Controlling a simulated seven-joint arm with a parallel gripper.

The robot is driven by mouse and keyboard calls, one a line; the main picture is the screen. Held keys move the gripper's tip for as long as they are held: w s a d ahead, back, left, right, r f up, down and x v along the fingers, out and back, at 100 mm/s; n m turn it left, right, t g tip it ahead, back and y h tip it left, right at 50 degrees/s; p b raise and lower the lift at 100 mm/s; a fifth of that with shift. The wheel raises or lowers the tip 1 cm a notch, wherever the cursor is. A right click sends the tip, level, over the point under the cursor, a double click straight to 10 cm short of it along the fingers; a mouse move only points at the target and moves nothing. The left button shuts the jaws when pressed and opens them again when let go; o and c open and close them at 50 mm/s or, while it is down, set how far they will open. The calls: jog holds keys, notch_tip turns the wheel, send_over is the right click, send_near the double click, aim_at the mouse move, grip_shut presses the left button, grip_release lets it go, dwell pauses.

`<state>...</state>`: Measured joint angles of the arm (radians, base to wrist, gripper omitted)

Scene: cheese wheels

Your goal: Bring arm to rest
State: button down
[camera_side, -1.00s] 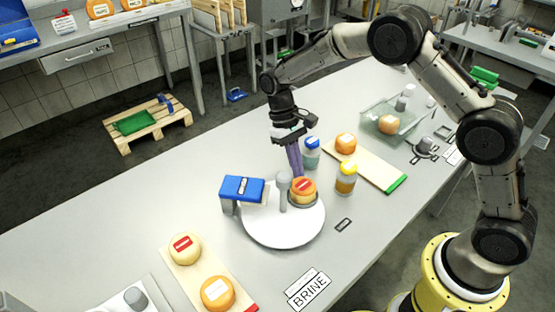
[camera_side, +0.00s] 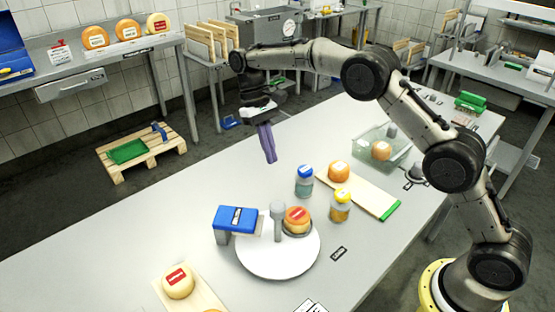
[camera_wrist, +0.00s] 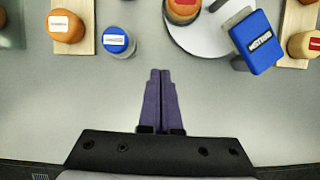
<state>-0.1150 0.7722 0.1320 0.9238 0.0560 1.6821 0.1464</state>
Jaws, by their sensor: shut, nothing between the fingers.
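My gripper (camera_side: 270,158) hangs above the far part of the grey table (camera_side: 110,248), clear of everything on it. Its purple fingers are together and empty. In the wrist view the gripper (camera_wrist: 160,72) points over bare table. An orange cheese wheel with a red label (camera_side: 297,217) sits on the white round plate (camera_side: 278,268), beside a grey post (camera_side: 277,215). The plate and this cheese show at the top of the wrist view, partly cut off.
A blue-topped block (camera_side: 236,218) stands by the plate. A blue-capped jar (camera_side: 304,182) and a yellow-capped jar (camera_side: 341,207) stand behind it. Cheeses sit on boards left and right, and one in a clear bin (camera_side: 405,150). The table's far left is bare.

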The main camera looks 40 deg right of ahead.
jog(key=s+d+r+t, duration=0.1)
jog(key=s+r, duration=0.1)
jog(key=r, duration=0.5)
jog(key=s+d+r+t, duration=0.1)
jog(key=s+r, duration=0.2)
jog(key=r, duration=0.4)
jog(key=s+d+r+t, duration=0.3)
jog(key=s+r, duration=0.4)
jog(key=s, duration=0.3)
jog(key=s+d+f+t, duration=0.1)
jog(key=s+f+t, duration=0.1)
jog(key=s, duration=0.6)
jog(key=s+d+f+t, duration=0.1)
jog(key=s+f+t, duration=0.15)
jog(key=s, duration=0.55)
notch_tip(320, 180, down, 7)
jog(key=s, duration=0.2)
jog(key=shift+r, duration=0.2)
